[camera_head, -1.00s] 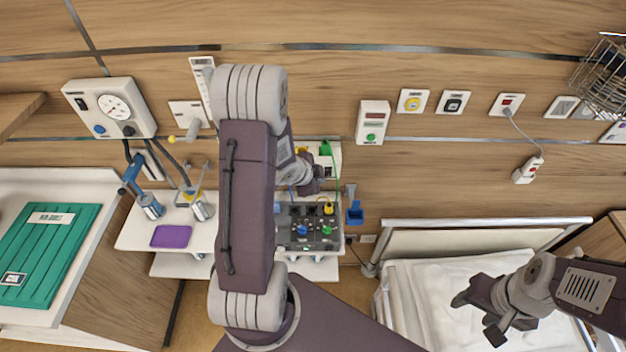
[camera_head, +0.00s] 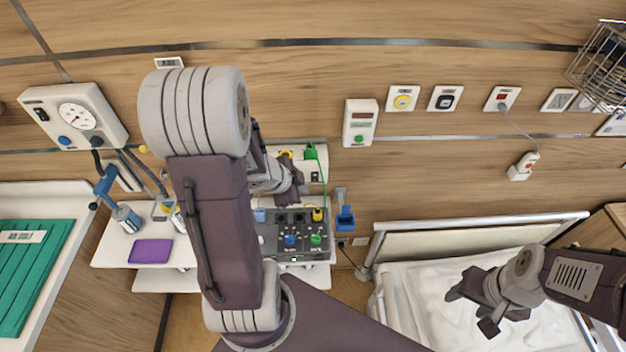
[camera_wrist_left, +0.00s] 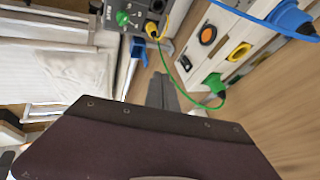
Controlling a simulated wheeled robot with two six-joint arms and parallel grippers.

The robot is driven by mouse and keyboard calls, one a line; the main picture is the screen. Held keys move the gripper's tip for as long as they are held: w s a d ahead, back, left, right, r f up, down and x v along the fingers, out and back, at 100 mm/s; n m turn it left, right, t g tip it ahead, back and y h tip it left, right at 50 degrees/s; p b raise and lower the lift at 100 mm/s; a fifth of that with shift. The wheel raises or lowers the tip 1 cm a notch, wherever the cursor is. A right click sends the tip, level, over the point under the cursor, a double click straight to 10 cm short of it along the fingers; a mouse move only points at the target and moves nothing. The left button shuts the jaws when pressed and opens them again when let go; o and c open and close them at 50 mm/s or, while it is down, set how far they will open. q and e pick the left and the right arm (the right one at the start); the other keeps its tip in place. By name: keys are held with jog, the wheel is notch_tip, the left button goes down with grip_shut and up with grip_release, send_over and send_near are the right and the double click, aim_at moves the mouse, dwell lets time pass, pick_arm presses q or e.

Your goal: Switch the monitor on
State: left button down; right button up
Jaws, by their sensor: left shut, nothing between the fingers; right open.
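A dark grey device with coloured knobs (camera_head: 293,240), which I take for the monitor, stands on the white shelf; part of its front shows in the left wrist view (camera_wrist_left: 122,22). Behind it is a white wall panel (camera_head: 317,158) with sockets, a green plug and a black rocker switch (camera_wrist_left: 186,64). My left gripper (camera_head: 297,195) is shut and empty, above the device's back edge and in front of the panel; its fingers (camera_wrist_left: 162,92) point toward the gap between them. I cannot tell whether it touches anything. My right gripper (camera_head: 468,312) is open and empty over the bed.
A green cable (camera_wrist_left: 195,102) and a yellow cable (camera_wrist_left: 161,45) hang near my left fingers. A blue holder (camera_head: 345,217) is right of the device. A purple pad (camera_head: 151,251) lies on the shelf's left. The bed (camera_head: 420,290) stands at the right.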

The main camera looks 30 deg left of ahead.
aim_at(315, 177)
pick_arm(q)
jog(key=w+a+f+b, duration=0.2)
jog(key=w+f+b, duration=0.1)
jog(key=w+f, duration=0.6)
jog(key=shift+w+t+b, duration=0.3)
jog(key=shift+w+b, duration=0.05)
jog(key=shift+w, duration=0.05)
pick_arm(e)
jog(key=f, duration=0.5)
jog(key=shift+w, duration=0.25)
